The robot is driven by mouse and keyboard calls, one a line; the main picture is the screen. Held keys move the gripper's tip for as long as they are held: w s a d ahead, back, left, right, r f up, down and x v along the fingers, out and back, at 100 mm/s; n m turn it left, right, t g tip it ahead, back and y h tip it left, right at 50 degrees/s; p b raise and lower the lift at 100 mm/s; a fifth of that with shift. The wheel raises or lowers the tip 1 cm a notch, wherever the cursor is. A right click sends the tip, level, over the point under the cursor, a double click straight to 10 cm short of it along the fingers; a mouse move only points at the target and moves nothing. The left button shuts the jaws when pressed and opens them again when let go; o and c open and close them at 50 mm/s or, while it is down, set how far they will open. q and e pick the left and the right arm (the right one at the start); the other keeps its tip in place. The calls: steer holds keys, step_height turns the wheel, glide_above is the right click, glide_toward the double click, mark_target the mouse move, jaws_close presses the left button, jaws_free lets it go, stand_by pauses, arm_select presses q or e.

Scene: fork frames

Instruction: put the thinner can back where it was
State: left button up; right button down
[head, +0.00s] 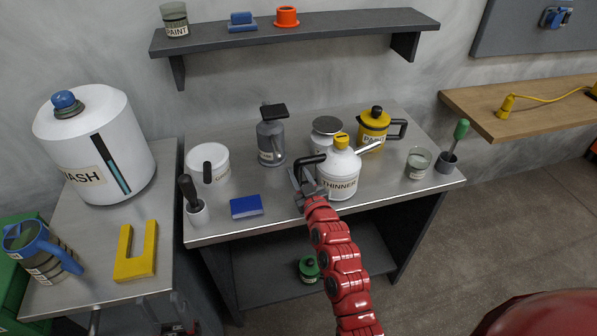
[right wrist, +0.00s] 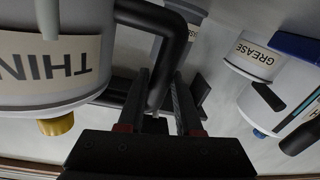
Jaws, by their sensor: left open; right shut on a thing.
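The thinner can (head: 338,182) is white with a yellow cap, a black handle and a "THINNER" label. It is upright at the front middle of the metal workbench (head: 290,219); I cannot tell whether its base touches the top. My right gripper (head: 308,184) is shut on the can's black handle, at its left side. In the right wrist view the can (right wrist: 40,85) fills the left and its handle (right wrist: 165,60) passes between the fingers (right wrist: 160,100). My left gripper (head: 172,318) is partly visible at the bottom edge, low by the left bench, apart from the can.
Close behind the thinner can are a grey-lidded can (head: 326,127) and a yellow paint pot (head: 373,128). A blue block (head: 246,207) and a grease tub (head: 209,164) are left; a glass jar (head: 418,163) is right. A shelf (head: 300,32) hangs above.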

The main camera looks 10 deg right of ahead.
steer(key=shift+r, duration=0.1)
steer(key=c, duration=0.6)
jaws_free()
steer(key=shift+f, duration=0.2)
steer(key=shift+s+r, duration=0.1)
steer(key=shift+r, duration=0.05)
